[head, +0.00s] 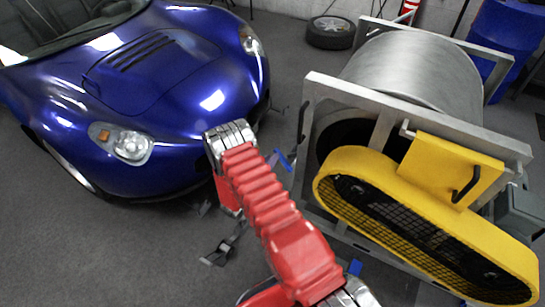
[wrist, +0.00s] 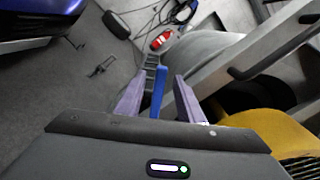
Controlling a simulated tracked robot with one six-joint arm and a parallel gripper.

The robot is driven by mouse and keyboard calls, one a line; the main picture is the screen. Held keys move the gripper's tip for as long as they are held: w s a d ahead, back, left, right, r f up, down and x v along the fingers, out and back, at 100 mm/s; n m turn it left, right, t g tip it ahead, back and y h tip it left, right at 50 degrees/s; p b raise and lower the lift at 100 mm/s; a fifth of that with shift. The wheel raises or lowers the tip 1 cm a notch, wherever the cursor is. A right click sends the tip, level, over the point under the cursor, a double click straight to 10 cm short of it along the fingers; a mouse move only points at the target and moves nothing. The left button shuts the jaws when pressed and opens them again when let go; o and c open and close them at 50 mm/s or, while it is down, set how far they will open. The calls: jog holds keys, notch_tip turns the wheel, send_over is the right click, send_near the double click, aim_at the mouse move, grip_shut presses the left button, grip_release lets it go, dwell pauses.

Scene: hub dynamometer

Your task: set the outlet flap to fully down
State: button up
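A narrow blue bar (wrist: 158,92), perhaps a lever, stands between the two purple-grey fingers of my gripper (wrist: 160,77) in the wrist view. A gap shows on each side of the bar, so the fingers are open around it and apart from it. In the head view a blue piece (head: 284,160) shows just right of my red arm, by the dynamometer frame. My fingers are hidden behind the arm there. I cannot pick out the outlet flap for certain or read its position; whether the blue bar belongs to it is unclear.
The dynamometer has a steel drum (head: 415,72), a grey frame (head: 310,130) and a yellow belt guard (head: 340,170) close on the right. A blue car (head: 185,85) stands on the left. A tyre (head: 331,31) and a blue barrel (head: 503,38) are behind. Floor at lower left is mostly clear.

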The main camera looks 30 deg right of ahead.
jog(key=v, duration=1)
jog(key=shift+a, duration=0.15)
jog(key=shift+f, duration=0.2)
